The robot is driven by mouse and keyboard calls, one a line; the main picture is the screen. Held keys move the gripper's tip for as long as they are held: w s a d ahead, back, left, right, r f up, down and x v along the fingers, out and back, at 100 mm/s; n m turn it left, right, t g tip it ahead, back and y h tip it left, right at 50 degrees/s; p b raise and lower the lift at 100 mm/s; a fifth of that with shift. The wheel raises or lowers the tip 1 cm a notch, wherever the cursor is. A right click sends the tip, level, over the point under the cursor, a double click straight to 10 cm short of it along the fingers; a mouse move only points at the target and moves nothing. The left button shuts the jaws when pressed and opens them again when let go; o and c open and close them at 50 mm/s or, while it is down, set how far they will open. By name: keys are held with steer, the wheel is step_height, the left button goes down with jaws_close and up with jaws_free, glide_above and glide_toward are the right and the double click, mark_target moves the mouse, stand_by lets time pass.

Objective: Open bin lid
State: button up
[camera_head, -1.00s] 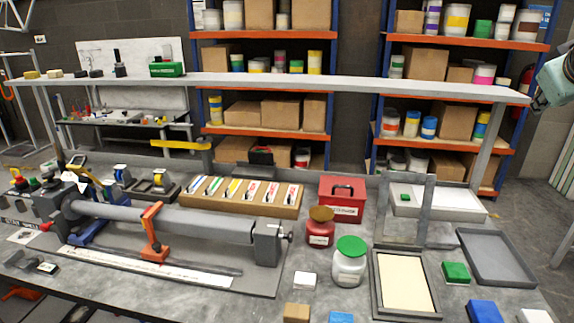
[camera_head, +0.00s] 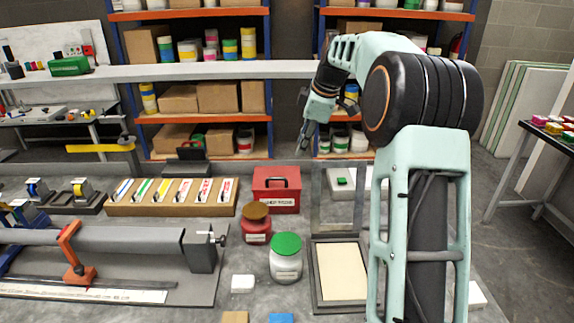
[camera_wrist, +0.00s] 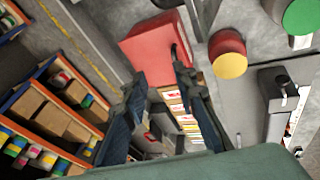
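The red bin (camera_head: 276,196) is a small box with a dark handle and a white label, standing on the bench beyond the jars. Its lid looks shut. The red bin also shows in the wrist view (camera_wrist: 148,50), at upper middle, tilted. My gripper (camera_head: 304,140) hangs above and beyond the bin, slightly to its right, fingers pointing down. In the wrist view the two dark fingers (camera_wrist: 158,78) are spread apart with nothing between them. The fingers look apart from the bin.
A jar with a brown lid (camera_head: 256,225) and one with a green lid (camera_head: 286,260) stand in front of the bin. A grey frame (camera_head: 340,275) lies to the right. A tray of coloured tools (camera_head: 120,207) is at left. A long shelf bar (camera_head: 200,72) crosses behind.

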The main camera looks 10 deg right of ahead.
mark_target(277, 179)
steer(key=w+a+f, duration=0.1)
steer(key=a+f, duration=0.1)
steer(key=f, duration=0.1)
steer(key=w+a+f+n+y, duration=0.1)
steer(key=a+f, duration=0.1)
steer(key=f, duration=0.2)
steer(key=w+a+f+n+g+y+p, duration=0.1)
steer(key=a+f, duration=0.2)
steer(key=f, duration=0.1)
steer(key=shift+w+f, duration=0.1)
steer(key=shift+w, duration=0.05)
jaws_close()
stand_by(0.3)
